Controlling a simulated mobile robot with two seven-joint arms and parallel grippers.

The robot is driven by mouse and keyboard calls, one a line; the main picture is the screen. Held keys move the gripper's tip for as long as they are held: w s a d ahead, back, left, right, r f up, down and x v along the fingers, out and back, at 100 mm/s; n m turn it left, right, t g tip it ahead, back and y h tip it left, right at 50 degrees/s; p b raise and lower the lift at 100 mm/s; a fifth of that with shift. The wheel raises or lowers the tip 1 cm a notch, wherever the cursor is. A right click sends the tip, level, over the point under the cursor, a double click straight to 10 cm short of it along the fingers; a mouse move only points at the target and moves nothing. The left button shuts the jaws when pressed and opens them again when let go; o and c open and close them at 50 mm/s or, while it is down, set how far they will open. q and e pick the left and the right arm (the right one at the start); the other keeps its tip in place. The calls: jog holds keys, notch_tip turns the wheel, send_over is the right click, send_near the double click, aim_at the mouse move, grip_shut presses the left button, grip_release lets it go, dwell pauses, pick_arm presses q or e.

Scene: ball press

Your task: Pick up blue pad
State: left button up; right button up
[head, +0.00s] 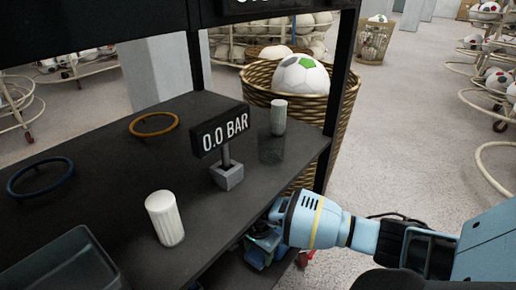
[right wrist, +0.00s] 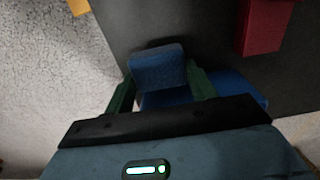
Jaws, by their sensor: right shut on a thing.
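The blue pad (right wrist: 158,68) sits between the two green fingers of my right gripper (right wrist: 160,88) in the right wrist view. The fingers are shut on it, one at each side. More blue surface (right wrist: 238,86) shows behind the fingers; I cannot tell whether it is the same piece. In the head view my right gripper (head: 264,246) is low at the right edge of the dark shelf, partly hidden by its own wrist. The pad cannot be made out clearly there. My left gripper is not in view.
A red block (right wrist: 265,25) and a yellow piece (right wrist: 78,7) lie near the pad. The upper shelf (head: 110,185) holds white cylinders (head: 165,218), an orange ring (head: 154,124), a blue ring (head: 40,177) and a "0.0 BAR" sign (head: 226,133). A wicker ball basket (head: 342,120) stands behind.

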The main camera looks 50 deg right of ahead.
jog(key=s+d+p, duration=0.2)
jog(key=s, duration=0.5)
jog(key=s+d+r+p, duration=0.1)
jog(key=s+d+p, duration=0.1)
jog(key=s, duration=0.6)
jog(key=shift+s+p, duration=0.15)
jog(key=shift+p, duration=0.7)
jog(key=shift+r, duration=0.1)
